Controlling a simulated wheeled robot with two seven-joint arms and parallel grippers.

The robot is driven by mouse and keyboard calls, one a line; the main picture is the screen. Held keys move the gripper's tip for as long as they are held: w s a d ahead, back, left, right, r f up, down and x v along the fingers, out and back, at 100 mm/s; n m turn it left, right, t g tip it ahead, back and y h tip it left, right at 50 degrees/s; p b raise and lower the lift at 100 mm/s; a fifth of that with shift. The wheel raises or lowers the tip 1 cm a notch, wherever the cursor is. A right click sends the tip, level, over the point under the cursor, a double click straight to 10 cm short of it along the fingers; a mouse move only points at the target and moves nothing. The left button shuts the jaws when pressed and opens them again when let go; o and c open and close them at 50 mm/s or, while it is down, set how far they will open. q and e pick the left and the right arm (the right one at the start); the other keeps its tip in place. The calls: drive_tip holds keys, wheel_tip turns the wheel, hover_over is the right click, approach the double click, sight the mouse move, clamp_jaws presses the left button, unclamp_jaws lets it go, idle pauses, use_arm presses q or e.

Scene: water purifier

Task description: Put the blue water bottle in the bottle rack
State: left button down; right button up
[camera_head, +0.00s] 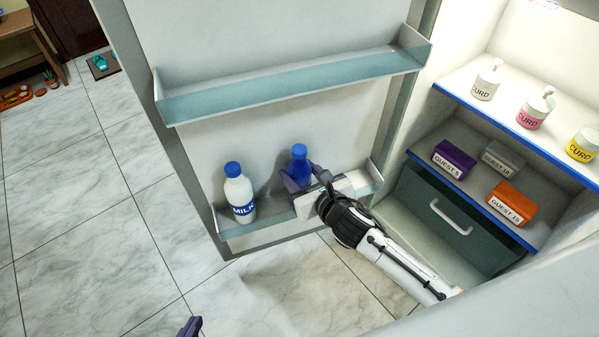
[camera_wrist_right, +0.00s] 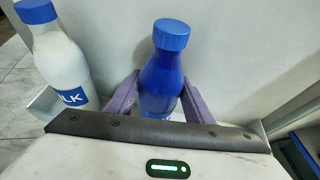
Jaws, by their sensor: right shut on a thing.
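The blue water bottle (camera_head: 299,160) is upright at the lower door rack (camera_head: 262,226) of the open fridge, to the right of the milk bottle (camera_head: 238,190). My right gripper (camera_head: 301,178) comes in from the right and is shut on the blue bottle. In the right wrist view the purple fingers (camera_wrist_right: 160,98) sit on both sides of the blue bottle (camera_wrist_right: 162,75). The bottle's base is hidden, so I cannot tell whether it rests on the rack floor. Only a purple tip of my left gripper (camera_head: 190,327) shows at the bottom edge; its opening cannot be seen.
The upper door shelf (camera_head: 290,84) is empty above the bottles. Fridge shelves at right hold curd jars (camera_head: 531,110) and labelled boxes (camera_head: 454,160), above a drawer (camera_head: 455,222). The milk bottle stands close by in the right wrist view (camera_wrist_right: 58,60).

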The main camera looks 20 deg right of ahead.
drive_tip(key=o, duration=1.1)
drive_tip(key=shift+f, duration=0.15)
drive_tip(key=o, duration=0.4)
drive_tip(key=shift+s+r, duration=0.25)
drive_tip(key=shift+r, duration=0.05)
drive_tip(key=p+v, duration=0.3)
drive_tip(key=v, duration=0.8)
drive_tip(key=s+f+m+g, duration=0.1)
drive_tip(key=s+f+m, duration=0.2)
drive_tip(key=m, duration=0.8)
drive_tip(key=s+a+f+m+g, duration=0.1)
drive_tip(key=s+f+m+g, duration=0.1)
drive_tip(key=s+m, duration=0.5)
drive_tip(key=s+a+f+m+g+y, duration=0.1)
drive_tip(key=s+f+m, duration=0.3)
drive_tip(key=m, duration=1.3)
drive_tip(key=shift+s+a+f+g, duration=0.2)
drive_tip(key=shift+s+g, duration=0.1)
drive_tip(key=shift+s, duration=0.15)
